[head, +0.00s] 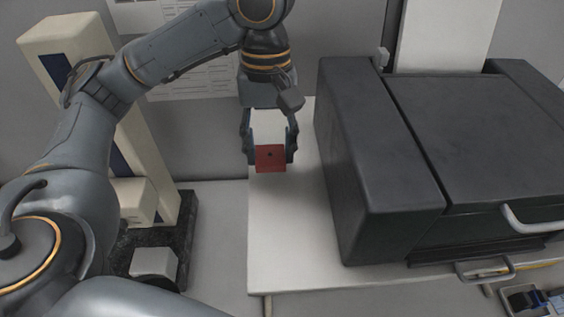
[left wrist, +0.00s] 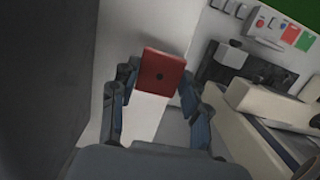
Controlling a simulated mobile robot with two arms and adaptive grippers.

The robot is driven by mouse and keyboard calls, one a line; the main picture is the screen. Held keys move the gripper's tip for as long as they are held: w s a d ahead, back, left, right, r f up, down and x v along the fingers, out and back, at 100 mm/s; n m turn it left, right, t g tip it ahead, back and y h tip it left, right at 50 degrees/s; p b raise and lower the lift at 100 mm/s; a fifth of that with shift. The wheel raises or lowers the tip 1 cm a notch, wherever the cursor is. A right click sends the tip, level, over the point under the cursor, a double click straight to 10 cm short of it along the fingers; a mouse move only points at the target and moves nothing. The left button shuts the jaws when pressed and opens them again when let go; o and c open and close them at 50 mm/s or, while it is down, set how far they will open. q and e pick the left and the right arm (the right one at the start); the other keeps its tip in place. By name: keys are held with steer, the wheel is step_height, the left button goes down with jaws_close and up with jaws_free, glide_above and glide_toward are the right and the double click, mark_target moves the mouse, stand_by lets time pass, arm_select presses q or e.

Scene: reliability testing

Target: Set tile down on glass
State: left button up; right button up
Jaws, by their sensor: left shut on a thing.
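The gripper points down and holds the tile over the white table (head: 285,235). I cannot tell how high above the table the tile is. I cannot pick out the glass in either view. My right gripper is not in view.
A large dark box-like machine (head: 385,170) with a light handle stands on the table, right of the tile. Left of the table is a cream column machine (head: 85,90) on a dark speckled base (head: 180,245). The table's front left part is clear.

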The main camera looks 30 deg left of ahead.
mark_target(280, 179)
arm_select(q)
steer(key=shift+w+d+f, duration=0.15)
steer(key=shift+d+f, duration=0.05)
steer(key=shift+f, duration=0.2)
steer(key=shift+w+d+f, duration=0.1)
steer(key=shift+f, duration=0.1)
steer(key=f, duration=0.1)
steer(key=f+p, duration=0.1)
steer(key=w+f+p, duration=0.1)
steer(key=shift+d+f, duration=0.35)
steer(key=shift+f, duration=0.25)
steer(key=shift+s+a, duration=0.1)
steer(key=shift+s, duration=0.05)
steer(key=shift+f, duration=0.2)
steer(key=o, duration=1.1)
steer(key=shift+o, duration=0.2)
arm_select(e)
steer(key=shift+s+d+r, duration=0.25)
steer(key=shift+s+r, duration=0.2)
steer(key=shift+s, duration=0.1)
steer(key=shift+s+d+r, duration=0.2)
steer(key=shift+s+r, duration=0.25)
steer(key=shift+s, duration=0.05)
arm_select(q)
steer(key=shift+r, duration=0.1)
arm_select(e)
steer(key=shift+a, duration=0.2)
